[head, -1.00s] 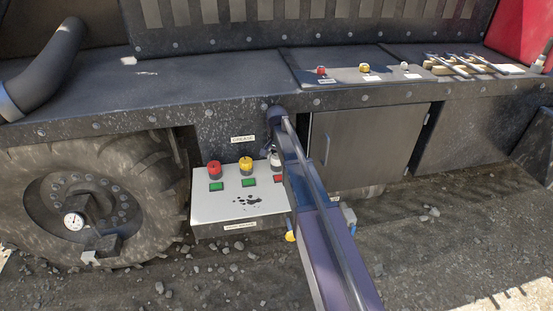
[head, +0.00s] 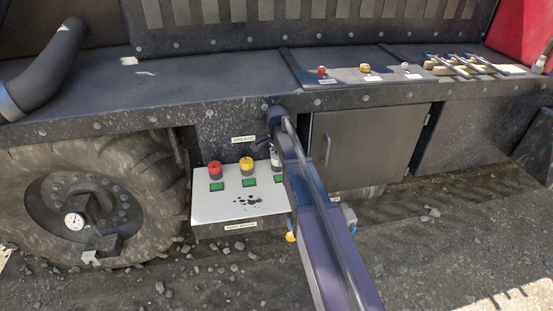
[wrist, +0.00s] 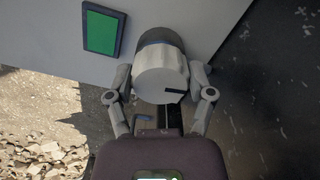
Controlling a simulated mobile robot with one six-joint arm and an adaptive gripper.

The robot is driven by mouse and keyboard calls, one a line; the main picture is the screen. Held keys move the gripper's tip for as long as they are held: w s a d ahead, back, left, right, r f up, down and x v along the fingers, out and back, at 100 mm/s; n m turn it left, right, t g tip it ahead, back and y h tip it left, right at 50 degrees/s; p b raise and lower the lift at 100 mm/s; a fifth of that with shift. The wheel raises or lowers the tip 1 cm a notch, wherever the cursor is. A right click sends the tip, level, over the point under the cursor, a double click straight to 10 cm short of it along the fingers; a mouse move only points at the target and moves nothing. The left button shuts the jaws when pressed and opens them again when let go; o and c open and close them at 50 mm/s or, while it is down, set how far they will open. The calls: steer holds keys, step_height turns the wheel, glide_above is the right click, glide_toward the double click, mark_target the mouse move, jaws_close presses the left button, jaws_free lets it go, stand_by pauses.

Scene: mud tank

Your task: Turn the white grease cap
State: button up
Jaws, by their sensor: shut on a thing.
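The white grease cap (wrist: 158,78) fills the middle of the wrist view, with a dark collar behind it and a black pointer mark at its lower right. My gripper (wrist: 161,76) has a finger on each side of it and is shut on it. In the head view, the white panel (head: 215,203) carries a red cap (head: 214,168), a yellow cap (head: 246,164) and the white one at the right, mostly hidden by my arm. A green indicator (wrist: 101,33) sits beside the white cap; all three indicators on the panel are green.
A wheel with a gauge (head: 74,221) stands left of the panel. A dark cabinet door (head: 365,148) is to the right. The ledge above holds small red, yellow and white knobs and several levers (head: 462,64). Gravel ground lies in front.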

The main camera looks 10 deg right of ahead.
steer(key=shift+s, duration=0.15)
steer(key=o, duration=1.1)
steer(key=shift+n, duration=0.5)
